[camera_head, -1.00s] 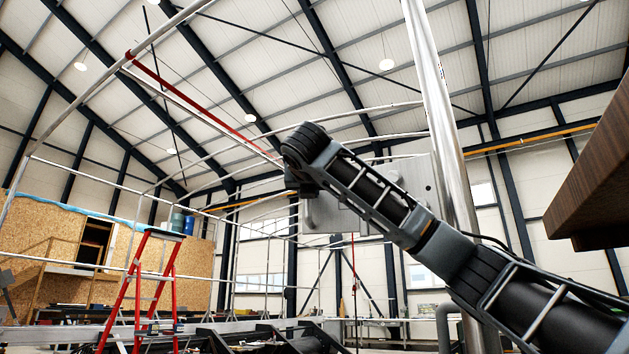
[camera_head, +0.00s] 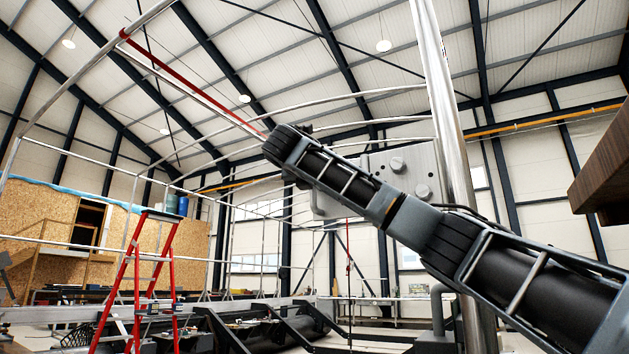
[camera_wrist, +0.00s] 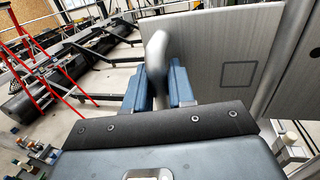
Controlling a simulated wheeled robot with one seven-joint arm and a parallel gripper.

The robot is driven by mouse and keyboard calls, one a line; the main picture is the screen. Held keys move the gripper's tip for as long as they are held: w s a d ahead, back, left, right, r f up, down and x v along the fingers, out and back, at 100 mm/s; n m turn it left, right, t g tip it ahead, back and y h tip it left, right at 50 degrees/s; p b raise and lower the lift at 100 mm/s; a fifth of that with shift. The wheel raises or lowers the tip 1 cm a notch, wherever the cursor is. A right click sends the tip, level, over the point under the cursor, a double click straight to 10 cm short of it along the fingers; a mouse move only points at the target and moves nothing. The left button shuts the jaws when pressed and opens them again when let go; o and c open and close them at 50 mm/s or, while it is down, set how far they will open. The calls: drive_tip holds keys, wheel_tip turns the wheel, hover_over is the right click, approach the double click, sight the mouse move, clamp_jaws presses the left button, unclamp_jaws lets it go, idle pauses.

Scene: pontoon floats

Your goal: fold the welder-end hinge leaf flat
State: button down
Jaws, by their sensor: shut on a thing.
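A flat grey metal plate (camera_head: 372,160), apparently the hinge leaf, stands roughly upright beside a shiny round post (camera_head: 447,110) in the head view. Round knobs show on its face, and my arm covers part of it. The plate also fills the upper right of the wrist view (camera_wrist: 215,50), with a faint square outline on it. A curved grey handle (camera_wrist: 156,55) stands at its left edge. My gripper (camera_wrist: 160,85) has its two blue fingers shut on this handle, one on each side. In the head view the fingers are hidden.
A second grey panel (camera_wrist: 298,75) stands at the far right of the wrist view. A red stepladder (camera_head: 140,275) stands at left, near black frames (camera_head: 275,325) on the floor. A brown wooden slab (camera_head: 602,165) juts in at right. Thin metal hoops arch behind.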

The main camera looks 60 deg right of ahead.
drive_tip(key=c, duration=1.1)
unclamp_jaws()
drive_tip(key=b+v, duration=0.3)
drive_tip(key=v, duration=0.4)
drive_tip(key=shift+a, duration=0.4)
drive_tip(key=shift+s, duration=0.1)
